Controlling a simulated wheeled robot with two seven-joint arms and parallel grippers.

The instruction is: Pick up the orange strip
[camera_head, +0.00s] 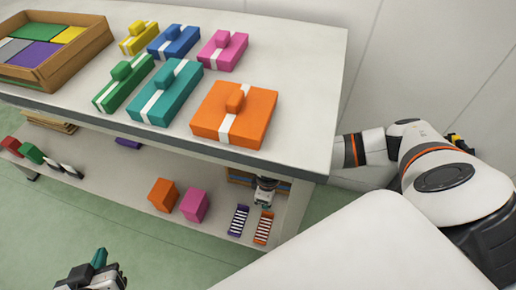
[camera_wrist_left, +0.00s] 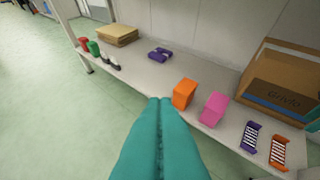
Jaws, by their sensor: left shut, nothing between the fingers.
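The orange strip, a ladder-like piece with pale bars, lies on the lower shelf near its right end in the head view (camera_head: 263,228). It also shows at the right of the left wrist view (camera_wrist_left: 278,152). My left gripper (camera_head: 100,258) is at the lower left of the head view, out in front of the shelf and far from the strip. Its teal fingers (camera_wrist_left: 160,103) are shut and empty. My right gripper (camera_head: 265,194) shows small and partly hidden under the tabletop, just behind and above the orange strip. Its finger opening is too small to tell.
A purple strip (camera_head: 238,220) lies left of the orange one. An orange block (camera_head: 163,194) and a pink block (camera_head: 194,205) stand further left. A cardboard box (camera_wrist_left: 280,85) stands behind the strips. The tabletop edge (camera_head: 250,160) overhangs the lower shelf.

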